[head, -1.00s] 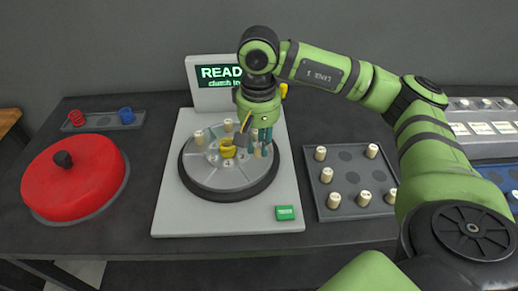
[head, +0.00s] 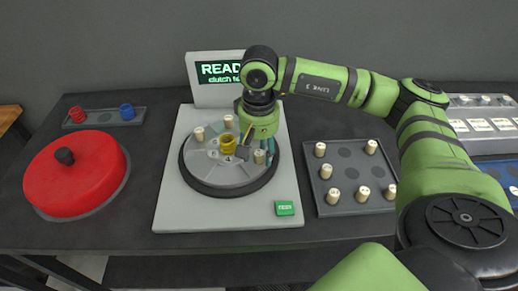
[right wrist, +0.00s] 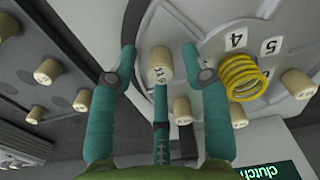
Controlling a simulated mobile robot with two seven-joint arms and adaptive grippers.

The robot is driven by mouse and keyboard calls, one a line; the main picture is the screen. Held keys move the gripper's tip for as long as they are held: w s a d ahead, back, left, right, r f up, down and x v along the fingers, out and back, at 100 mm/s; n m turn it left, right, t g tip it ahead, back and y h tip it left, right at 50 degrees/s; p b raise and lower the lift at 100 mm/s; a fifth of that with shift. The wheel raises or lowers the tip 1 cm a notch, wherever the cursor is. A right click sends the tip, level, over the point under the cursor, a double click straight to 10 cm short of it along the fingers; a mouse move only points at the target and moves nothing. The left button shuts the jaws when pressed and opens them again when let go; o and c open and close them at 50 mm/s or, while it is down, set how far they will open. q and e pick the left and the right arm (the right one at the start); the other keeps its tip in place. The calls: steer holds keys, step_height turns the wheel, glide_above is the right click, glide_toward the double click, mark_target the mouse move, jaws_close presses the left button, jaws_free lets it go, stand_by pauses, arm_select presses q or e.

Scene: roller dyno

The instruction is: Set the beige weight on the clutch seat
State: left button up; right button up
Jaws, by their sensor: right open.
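A beige weight (head: 259,157) stands on the round grey clutch disc (head: 203,172), on its right side. My right gripper (head: 264,148) is over it, coming down from above. In the right wrist view, the two teal fingers (right wrist: 159,57) are open either side of a numbered beige weight (right wrist: 159,70), with a gap on both sides. A yellow spring (head: 228,145) sits at the disc's middle; it also shows in the right wrist view (right wrist: 243,78). More beige weights (head: 199,134) stand on the disc. My left gripper is not in view.
A grey tray (head: 347,205) with several beige weights lies to the right. A red domed cover (head: 90,180) is at the left, near a small tray with red and blue pieces (head: 127,111). A green button (head: 285,208) and a screen (head: 217,72) belong to the machine.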

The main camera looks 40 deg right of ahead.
mark_target(258, 153)
steer(key=shift+r+p, duration=0.3)
steer(key=shift+p, duration=0.05)
steer(key=shift+w+r+b, duration=0.1)
steer(key=shift+r+b, duration=0.25)
step_height(258, 153, up, 11)
steer(key=b, duration=0.1)
steer(key=shift+r, duration=0.1)
